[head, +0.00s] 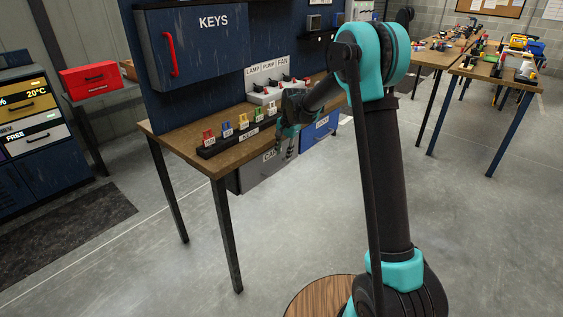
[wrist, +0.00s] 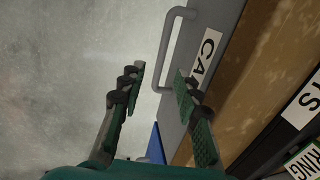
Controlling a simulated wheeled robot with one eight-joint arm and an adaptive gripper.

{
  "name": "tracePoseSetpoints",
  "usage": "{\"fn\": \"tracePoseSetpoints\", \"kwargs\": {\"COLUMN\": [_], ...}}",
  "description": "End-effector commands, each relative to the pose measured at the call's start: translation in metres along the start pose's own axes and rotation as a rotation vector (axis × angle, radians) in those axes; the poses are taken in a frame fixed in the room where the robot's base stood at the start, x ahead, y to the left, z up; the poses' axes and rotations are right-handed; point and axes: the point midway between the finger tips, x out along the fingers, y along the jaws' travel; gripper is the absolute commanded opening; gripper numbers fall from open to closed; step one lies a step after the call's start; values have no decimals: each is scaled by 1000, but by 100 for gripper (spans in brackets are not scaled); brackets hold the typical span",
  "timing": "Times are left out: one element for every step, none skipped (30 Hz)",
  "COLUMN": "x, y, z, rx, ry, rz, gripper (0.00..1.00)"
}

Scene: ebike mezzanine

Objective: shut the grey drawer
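The grey drawer (head: 258,174) hangs under the front edge of the wooden bench, with a white label starting "CA". In the wrist view its grey front (wrist: 210,18) carries a grey bar handle (wrist: 168,45) and the cut-off label (wrist: 208,50). My gripper (head: 286,150) is in front of the drawer, partly covering it in the head view. In the wrist view my gripper (wrist: 160,76) is open, its two fingers apart. The near end of the handle shows between the fingertips; I cannot tell if they touch. How far the drawer stands out is unclear.
A blue drawer (head: 318,131) is beside the grey one. The wooden bench top (head: 165,142) above holds a black rack of coloured tags (head: 238,133) and a switch box (head: 268,92). A bench leg (head: 226,235) stands at the left. The floor in front is clear.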

Motion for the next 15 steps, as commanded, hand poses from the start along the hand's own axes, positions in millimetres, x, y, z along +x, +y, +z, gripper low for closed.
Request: {"fn": "tracePoseSetpoints", "kwargs": {"x": [-11,-16,-23,-27,-31,-36,-39,-42,-44,-46,-48,-49,-49,-50,-50], "y": [0,0,0,0,0,0,0,0,0,0,0,0,0,0,0], "z": [0,0,0,0,0,0,0,0,0,0,0,0,0,0,0], "rx": [0,0,0,0,0,0,0,0,0,0,0,0,0,0,0], "ry": [0,0,0,0,0,0,0,0,0,0,0,0,0,0,0], "rz": [0,0,0,0,0,0,0,0,0,0,0,0,0,0,0], "gripper": [33,33,33,33,33,33,33,33,33,33,33,33,33,33,33]}}
